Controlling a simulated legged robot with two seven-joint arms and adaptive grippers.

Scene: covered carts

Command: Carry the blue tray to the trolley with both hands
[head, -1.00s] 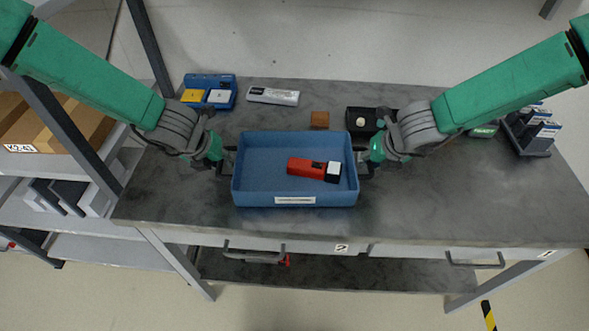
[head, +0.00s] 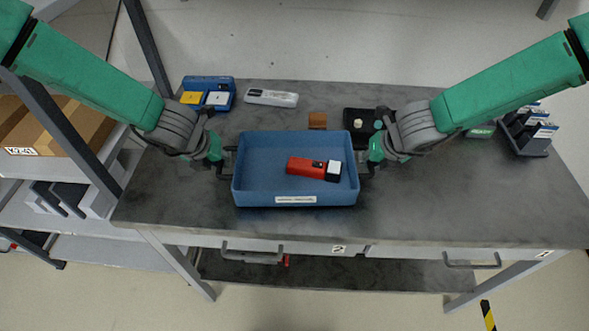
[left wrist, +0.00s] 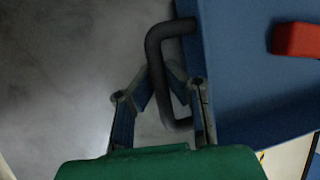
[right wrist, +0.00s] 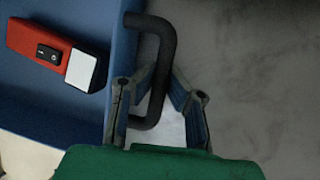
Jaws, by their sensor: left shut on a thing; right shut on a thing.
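The blue tray (head: 295,197) is in the middle of the head view, over the grey workbench. A red device with a white end (head: 313,169) lies inside it. My left gripper (head: 228,162) is shut on the tray's left handle, a dark bar that shows in the left wrist view (left wrist: 156,62). My right gripper (head: 366,163) is shut on the right handle, which shows in the right wrist view (right wrist: 166,50). The tray looks level. I cannot tell whether its base touches the bench. No trolley is recognisable in view.
On the workbench (head: 450,205) behind the tray are a blue case (head: 209,92), a white device (head: 272,97), a brown block (head: 317,120) and a black box (head: 359,122). A dark rack (head: 525,135) stands at right. A shelf (head: 60,215) adjoins the left side. The right front bench is clear.

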